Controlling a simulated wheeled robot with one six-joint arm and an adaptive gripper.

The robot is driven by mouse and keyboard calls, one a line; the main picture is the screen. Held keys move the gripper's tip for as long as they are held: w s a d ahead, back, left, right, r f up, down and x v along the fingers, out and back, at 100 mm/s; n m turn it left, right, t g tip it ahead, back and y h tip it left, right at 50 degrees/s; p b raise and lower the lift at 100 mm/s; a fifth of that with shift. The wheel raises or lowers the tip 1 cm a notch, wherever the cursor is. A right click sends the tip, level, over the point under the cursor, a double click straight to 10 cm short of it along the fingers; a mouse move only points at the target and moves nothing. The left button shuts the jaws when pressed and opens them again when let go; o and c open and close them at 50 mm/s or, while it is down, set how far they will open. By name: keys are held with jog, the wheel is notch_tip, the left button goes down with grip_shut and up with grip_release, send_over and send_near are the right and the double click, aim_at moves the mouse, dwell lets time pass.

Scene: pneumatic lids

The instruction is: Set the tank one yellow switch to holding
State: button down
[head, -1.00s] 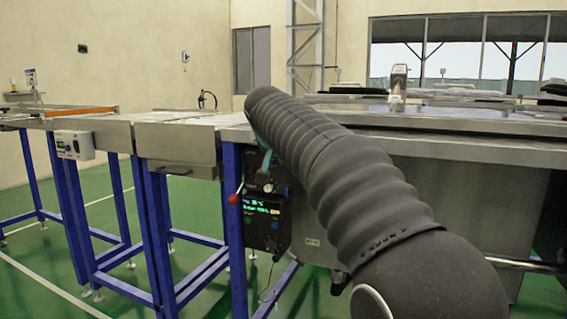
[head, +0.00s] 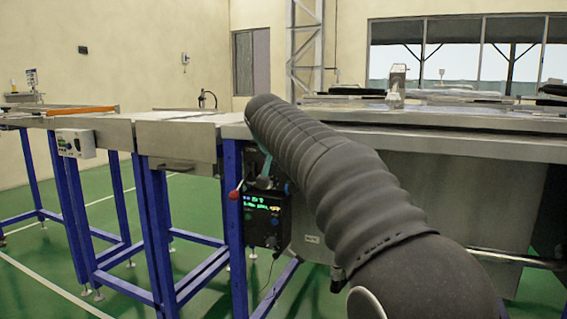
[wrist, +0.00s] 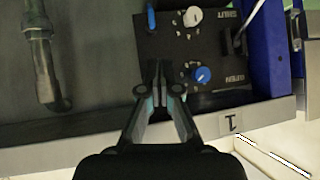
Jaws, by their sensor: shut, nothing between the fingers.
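My gripper (wrist: 161,88) is shut and empty. In the wrist view its fingertips are in front of the lower left part of a dark control panel (wrist: 215,60). The panel carries a white knob (wrist: 192,16), a blue knob (wrist: 202,75) and a dark lever (wrist: 238,33) beside small lettering. A plate marked 1 (wrist: 231,122) is on the pale rail below. I cannot make out a yellow switch in either view. In the head view the black panel box (head: 265,215) with a lit display hangs by the blue leg, and my arm hides part of it.
A blue post (wrist: 268,45) stands right of the panel in the wrist view, and a grey pipe (wrist: 42,60) is at the left. In the head view a red-tipped lever (head: 234,195) sticks out beside the box. The green floor in front of the frames is clear.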

jog(key=shift+a+r, duration=0.1)
jog(key=shift+r, duration=0.1)
jog(key=shift+r+p, duration=0.7)
jog(key=shift+p, duration=0.1)
jog(key=shift+s, duration=0.1)
jog(key=s+a+r, duration=0.1)
jog(key=s, duration=0.5)
jog(key=s+a+r+b, duration=0.1)
jog(key=s, duration=0.6)
jog(key=shift+s+a+r, duration=0.15)
jog(key=shift+a+r, duration=0.15)
jog(key=shift+a, duration=0.1)
